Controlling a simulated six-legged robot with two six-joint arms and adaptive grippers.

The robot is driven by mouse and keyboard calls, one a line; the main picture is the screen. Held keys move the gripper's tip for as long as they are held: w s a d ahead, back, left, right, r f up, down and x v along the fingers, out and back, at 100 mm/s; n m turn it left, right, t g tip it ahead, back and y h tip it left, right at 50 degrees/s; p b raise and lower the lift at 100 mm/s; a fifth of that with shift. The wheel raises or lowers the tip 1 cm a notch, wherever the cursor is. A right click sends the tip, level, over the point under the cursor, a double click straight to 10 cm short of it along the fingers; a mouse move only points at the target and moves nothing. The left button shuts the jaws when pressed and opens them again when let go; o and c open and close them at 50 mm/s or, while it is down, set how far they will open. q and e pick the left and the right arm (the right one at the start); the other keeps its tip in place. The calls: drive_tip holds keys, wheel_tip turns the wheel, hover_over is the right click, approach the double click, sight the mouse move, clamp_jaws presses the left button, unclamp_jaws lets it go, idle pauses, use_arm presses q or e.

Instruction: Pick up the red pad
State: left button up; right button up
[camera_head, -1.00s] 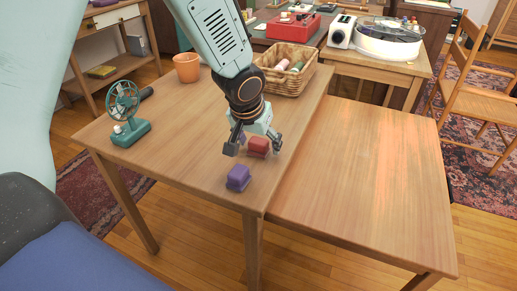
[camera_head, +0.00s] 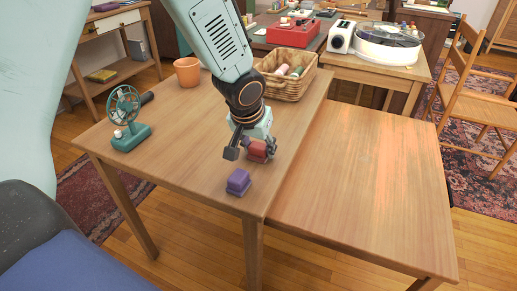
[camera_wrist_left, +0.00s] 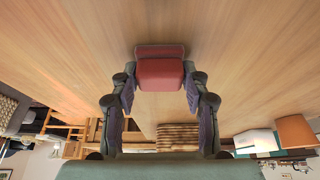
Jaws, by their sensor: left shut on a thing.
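The red pad (camera_head: 258,149) is a small block near the right edge of the higher wooden table (camera_head: 185,135). My left gripper (camera_head: 252,152) reaches down from above and is shut on the red pad, with one finger on each side. In the left wrist view the red pad (camera_wrist_left: 160,72) sits between the fingertips of the gripper (camera_wrist_left: 160,88), against the wooden tabletop. I cannot tell whether the pad is clear of the table. My right gripper is in no view.
A purple pad (camera_head: 239,181) lies just in front of the gripper. A teal fan (camera_head: 127,121), an orange cup (camera_head: 187,71) and a wicker basket (camera_head: 290,77) stand further left and back. The lower table (camera_head: 365,185) on the right is bare.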

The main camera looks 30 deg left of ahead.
sight(259, 145)
use_arm(q)
wheel_tip(259, 145, up, 10)
drive_tip(key=p, duration=0.6)
